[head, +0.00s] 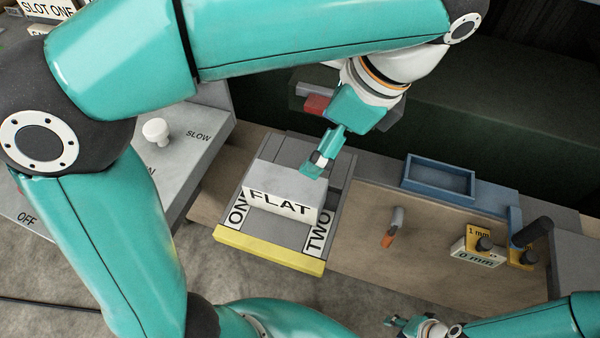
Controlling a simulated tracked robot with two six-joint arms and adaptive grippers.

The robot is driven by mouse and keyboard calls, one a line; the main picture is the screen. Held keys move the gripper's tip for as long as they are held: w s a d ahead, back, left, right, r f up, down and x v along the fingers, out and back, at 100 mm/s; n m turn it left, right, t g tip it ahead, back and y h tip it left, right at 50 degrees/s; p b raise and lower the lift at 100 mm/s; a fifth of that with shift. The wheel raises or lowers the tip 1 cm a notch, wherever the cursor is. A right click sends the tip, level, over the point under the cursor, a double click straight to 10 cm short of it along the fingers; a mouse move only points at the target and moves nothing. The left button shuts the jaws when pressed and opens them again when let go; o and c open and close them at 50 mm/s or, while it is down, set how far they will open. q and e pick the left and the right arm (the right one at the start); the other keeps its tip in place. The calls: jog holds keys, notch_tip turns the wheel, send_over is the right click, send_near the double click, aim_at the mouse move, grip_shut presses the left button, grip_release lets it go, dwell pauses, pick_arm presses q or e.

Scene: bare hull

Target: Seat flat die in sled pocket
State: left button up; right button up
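The flat die, a pale grey block lettered FLAT (286,182), is at the grey sled (318,215), between the labels ONE and TWO. The sled has a yellow front bar (268,250). The die covers the sled's middle, so I cannot tell whether it sits down in a pocket. My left gripper (318,164) points down at the die's back right corner. Its fingers overlap each other, and I cannot see whether they touch or grip the die. My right gripper (396,322) is low at the bottom edge, away from the sled, small and partly cut off.
A blue tray (440,190) stands right of the sled. Blocks marked 1 mm and 0 mm (475,256) with black knobs sit further right. A small orange-tipped lever (392,232) stands between. A grey panel lettered SLOW and OFF (195,150) is at left.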

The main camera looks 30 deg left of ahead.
pick_arm(q)
jog(key=b, duration=0.1)
send_near(287, 181)
jog(key=x, duration=0.5)
jog(key=shift+x, duration=3.05)
jog(key=shift+d, duration=0.1)
jog(key=c, duration=1.7)
grip_shut()
jog(key=shift+r, duration=0.15)
